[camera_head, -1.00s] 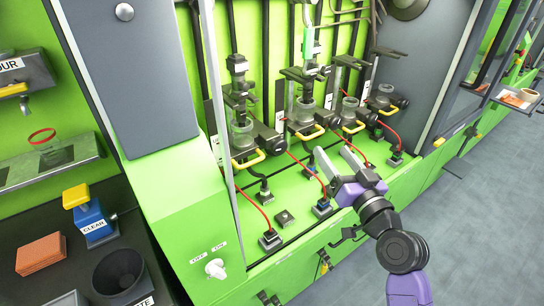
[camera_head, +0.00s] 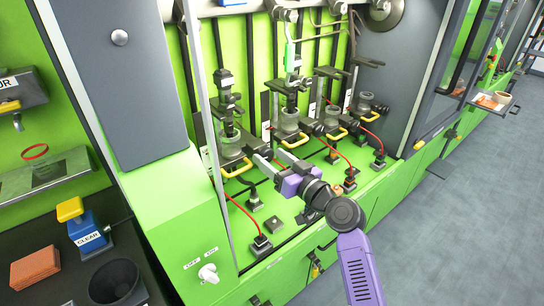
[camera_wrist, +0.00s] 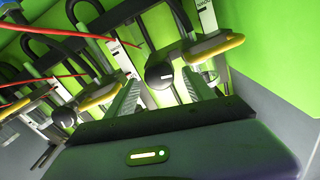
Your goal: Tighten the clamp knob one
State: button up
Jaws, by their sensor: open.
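My gripper (camera_head: 269,156) is in front of the first clamp station at the left of the green bench, its fingers apart. In the wrist view, a round black clamp knob (camera_wrist: 159,75) with a small white mark shows between the two fingertips of my gripper (camera_wrist: 161,82). The fingers stand on either side of it; I see no clear contact. In the head view this knob is largely hidden by my gripper. The first station's grey cup (camera_head: 231,145) and yellow handle (camera_head: 237,169) are just left of the fingers.
More clamp stations with black knobs stand to the right, including the second cup (camera_head: 290,125) and a far one (camera_head: 365,100). Red cables (camera_head: 243,214) run to small blocks on the bench. A grey vertical post (camera_head: 207,130) stands left. The grey floor (camera_head: 450,200) at right is clear.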

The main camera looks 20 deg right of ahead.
jog(key=shift+w, duration=0.2)
grip_shut()
